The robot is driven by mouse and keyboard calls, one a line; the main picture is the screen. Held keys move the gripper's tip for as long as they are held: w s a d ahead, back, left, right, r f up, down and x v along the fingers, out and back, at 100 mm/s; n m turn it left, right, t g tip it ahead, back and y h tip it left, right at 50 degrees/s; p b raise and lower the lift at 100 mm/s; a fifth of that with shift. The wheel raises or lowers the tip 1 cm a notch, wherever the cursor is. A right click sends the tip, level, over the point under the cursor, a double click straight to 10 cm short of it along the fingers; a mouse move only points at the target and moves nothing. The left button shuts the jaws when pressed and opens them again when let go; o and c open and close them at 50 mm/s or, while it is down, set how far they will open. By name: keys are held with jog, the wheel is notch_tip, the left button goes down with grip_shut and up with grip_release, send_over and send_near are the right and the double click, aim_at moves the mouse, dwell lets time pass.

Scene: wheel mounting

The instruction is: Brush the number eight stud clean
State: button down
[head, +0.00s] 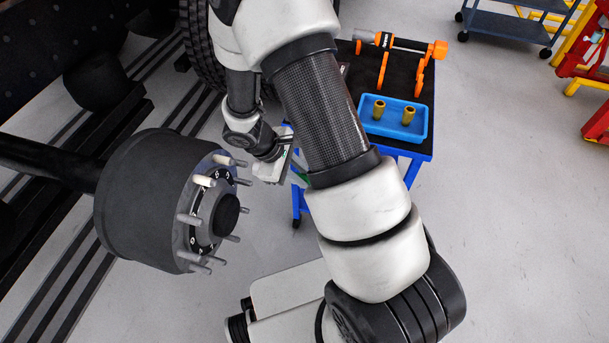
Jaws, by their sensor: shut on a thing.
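The wheel hub (228,215) faces right at the left of the head view, on a dark drum (140,200). Several studs stick out around it, and most look grey. One upper stud (203,181) has a pale, cream sleeve-like part. The numbers on the hub's ring are too small to read, so I cannot tell which stud is number eight. My gripper (272,172) is right of the hub's upper studs and apart from them. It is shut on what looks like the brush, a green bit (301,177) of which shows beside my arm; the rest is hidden.
A blue-legged cart (425,148) stands behind my arm. It bears a blue tray (393,133) with two brass-coloured sleeves (408,115) and an orange-and-grey tool (405,42). A tyre (200,55) is at the back. The floor between hub and cart is clear.

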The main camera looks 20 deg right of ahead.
jog(key=shift+w+a, duration=0.7)
jog(key=shift+a, duration=0.3)
jog(key=shift+w+a, duration=0.7)
jog(key=shift+a, duration=0.3)
jog(key=shift+w+a, duration=0.1)
jog(key=shift+w+a, duration=0.75)
jog(key=shift+a, duration=0.25)
jog(key=shift+w+a, duration=0.7)
jog(key=shift+a, duration=0.3)
jog(key=shift+w+a, duration=0.25)
jog(key=shift+a, duration=0.05)
jog(key=shift+w+a, duration=0.15)
jog(key=shift+a, duration=0.1)
dwell(0.4)
jog(key=shift+s+d, duration=0.55)
jog(key=shift+d, duration=0.2)
jog(key=shift+s+d, duration=0.5)
jog(key=shift+d, duration=0.25)
